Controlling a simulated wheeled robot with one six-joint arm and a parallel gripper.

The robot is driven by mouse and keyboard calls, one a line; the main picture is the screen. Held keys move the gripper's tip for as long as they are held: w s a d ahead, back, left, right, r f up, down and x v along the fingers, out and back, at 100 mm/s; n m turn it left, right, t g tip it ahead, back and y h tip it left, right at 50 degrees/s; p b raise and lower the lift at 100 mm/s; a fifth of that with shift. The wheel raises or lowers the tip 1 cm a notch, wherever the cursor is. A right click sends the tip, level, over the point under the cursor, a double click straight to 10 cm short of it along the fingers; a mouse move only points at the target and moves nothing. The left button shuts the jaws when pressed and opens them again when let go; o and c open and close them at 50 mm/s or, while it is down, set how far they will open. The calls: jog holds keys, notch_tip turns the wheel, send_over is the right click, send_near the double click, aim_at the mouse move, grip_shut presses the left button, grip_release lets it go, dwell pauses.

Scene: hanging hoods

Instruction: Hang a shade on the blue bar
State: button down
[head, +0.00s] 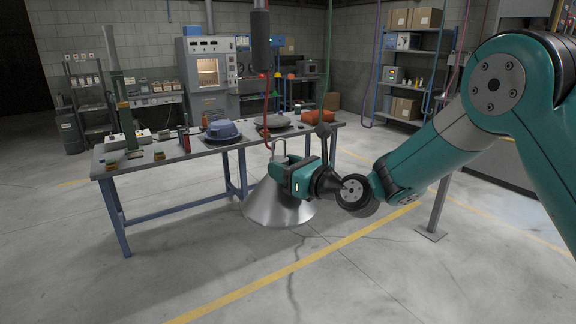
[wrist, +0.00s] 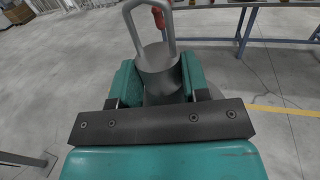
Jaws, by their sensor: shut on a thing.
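A silver cone-shaped shade (head: 278,208) hangs upright from my gripper (head: 284,172), above the floor in front of the workbench. My gripper is shut on its grey neck, which shows between the two teal jaws in the wrist view (wrist: 161,75). A metal loop handle (head: 279,146) rises from the neck. A red hook (head: 267,130) hangs from a dark cylinder (head: 260,42) overhead. In the wrist view the red hook (wrist: 158,15) overlaps the top of the loop; I cannot tell whether it passes through. I cannot pick out a blue bar with certainty.
A workbench (head: 160,158) with blue legs stands behind the shade, carrying a blue hood-like part (head: 222,130), a grey one (head: 271,121) and small tools. A grey post (head: 437,205) stands to the right. Shelves line the back wall. The floor in front is clear.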

jog(key=shift+w+a, duration=0.25)
jog(key=shift+w, duration=0.1)
jog(key=shift+w+r+p, duration=0.1)
jog(key=shift+p, duration=0.25)
jog(key=shift+w+a+p, duration=0.8)
jog(key=shift+w+p, duration=0.3)
jog(key=shift+w, duration=0.05)
jog(key=shift+f+b, duration=0.8)
jog(key=shift+f, duration=0.65)
jog(key=shift+r, duration=0.1)
jog(key=c, duration=0.5)
grip_release()
